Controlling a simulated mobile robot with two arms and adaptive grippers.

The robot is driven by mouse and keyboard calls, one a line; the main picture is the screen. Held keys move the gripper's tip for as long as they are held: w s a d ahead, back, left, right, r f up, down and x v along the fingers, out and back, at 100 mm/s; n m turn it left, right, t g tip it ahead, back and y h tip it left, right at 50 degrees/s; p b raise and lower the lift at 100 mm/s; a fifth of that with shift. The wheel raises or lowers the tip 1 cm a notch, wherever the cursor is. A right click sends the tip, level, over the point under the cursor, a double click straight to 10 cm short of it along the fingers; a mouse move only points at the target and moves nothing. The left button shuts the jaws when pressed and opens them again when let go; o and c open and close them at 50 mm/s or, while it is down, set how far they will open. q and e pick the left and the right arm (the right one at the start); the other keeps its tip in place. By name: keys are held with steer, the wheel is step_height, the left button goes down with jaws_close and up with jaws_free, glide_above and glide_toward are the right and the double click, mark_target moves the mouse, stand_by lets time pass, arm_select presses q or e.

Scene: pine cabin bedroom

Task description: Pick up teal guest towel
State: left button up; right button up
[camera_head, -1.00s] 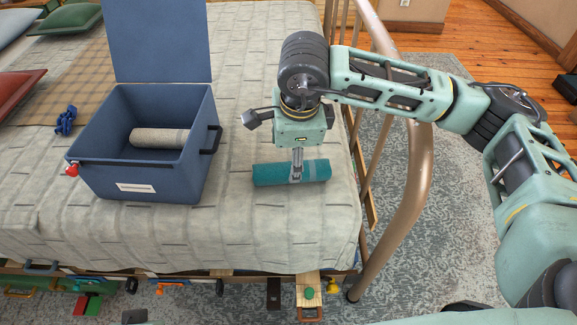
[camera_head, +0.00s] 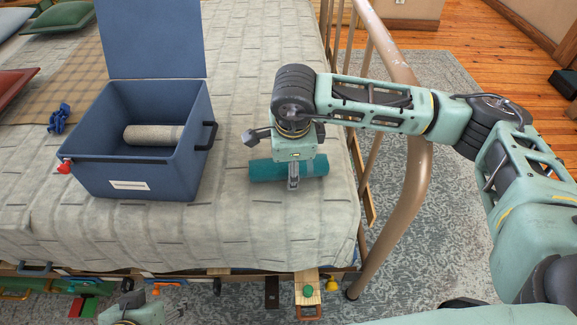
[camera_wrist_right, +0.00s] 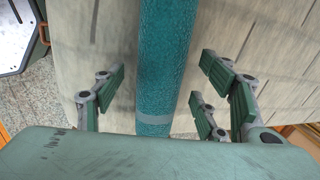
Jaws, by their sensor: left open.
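The teal guest towel (camera_head: 262,170) is a rolled cylinder lying on the bed, right of the blue box. In the right wrist view the towel (camera_wrist_right: 166,62) runs lengthwise between my finger pads, with a pale band near its lower end. My right gripper (camera_head: 293,184) is over the towel, its fingers overlapping the towel's near side in the head view. The wrist view shows its fingers open, with gaps on both sides of the towel. My left gripper (camera_head: 148,304) is open and only partly in view at the bottom edge, apart from the towel.
An open blue box (camera_head: 130,185) stands on the bed (camera_head: 240,225) with a beige roll (camera_head: 153,135) inside. A small blue object (camera_head: 58,118) lies left of it. A metal bed rail (camera_head: 414,185) rises to the right. Several small items sit below the bed's front edge.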

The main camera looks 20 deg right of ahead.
steer(key=c, duration=1.1)
steer(key=shift+c, duration=0.4)
steer(key=shift+r, duration=0.15)
